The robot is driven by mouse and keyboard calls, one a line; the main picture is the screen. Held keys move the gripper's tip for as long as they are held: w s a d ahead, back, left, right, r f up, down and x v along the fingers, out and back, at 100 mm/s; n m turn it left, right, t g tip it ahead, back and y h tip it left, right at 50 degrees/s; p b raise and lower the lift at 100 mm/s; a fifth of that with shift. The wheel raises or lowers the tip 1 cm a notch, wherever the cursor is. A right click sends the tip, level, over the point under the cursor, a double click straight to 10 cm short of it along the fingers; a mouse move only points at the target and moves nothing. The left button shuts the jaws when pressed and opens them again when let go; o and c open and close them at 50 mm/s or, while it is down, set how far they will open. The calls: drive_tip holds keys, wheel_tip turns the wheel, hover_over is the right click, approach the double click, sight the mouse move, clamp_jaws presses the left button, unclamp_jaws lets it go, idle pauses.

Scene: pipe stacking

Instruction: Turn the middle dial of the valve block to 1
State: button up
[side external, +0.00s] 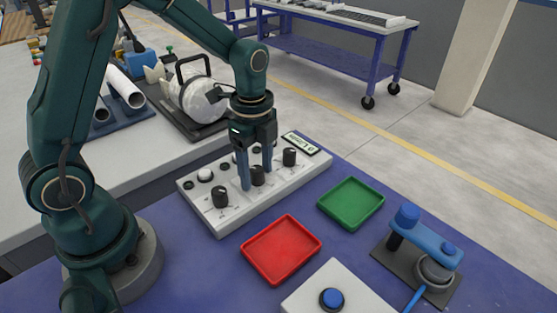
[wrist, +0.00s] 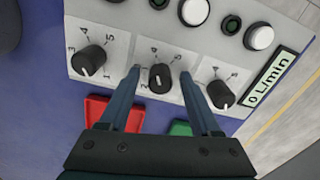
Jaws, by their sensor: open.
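The valve block (side external: 243,205) is a pale box with three black dials in a row on its top. My gripper (side external: 256,179) is open, pointing down, with one finger on each side of the middle dial (side external: 258,176). In the wrist view the fingertips (wrist: 161,72) flank the middle dial (wrist: 160,79), with small gaps apparent; I cannot tell whether either finger touches it. Its pointer setting is hard to read, and the fingers hide some scale numbers. The left dial (wrist: 90,60) and right dial (wrist: 221,95) stand clear. The display (wrist: 270,76) reads 0 L/min.
White buttons (wrist: 194,11) and dark round fittings line the block's far side. A red tray (side external: 281,250) and a green tray (side external: 351,204) lie in front.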

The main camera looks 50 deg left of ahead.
clamp_jaws()
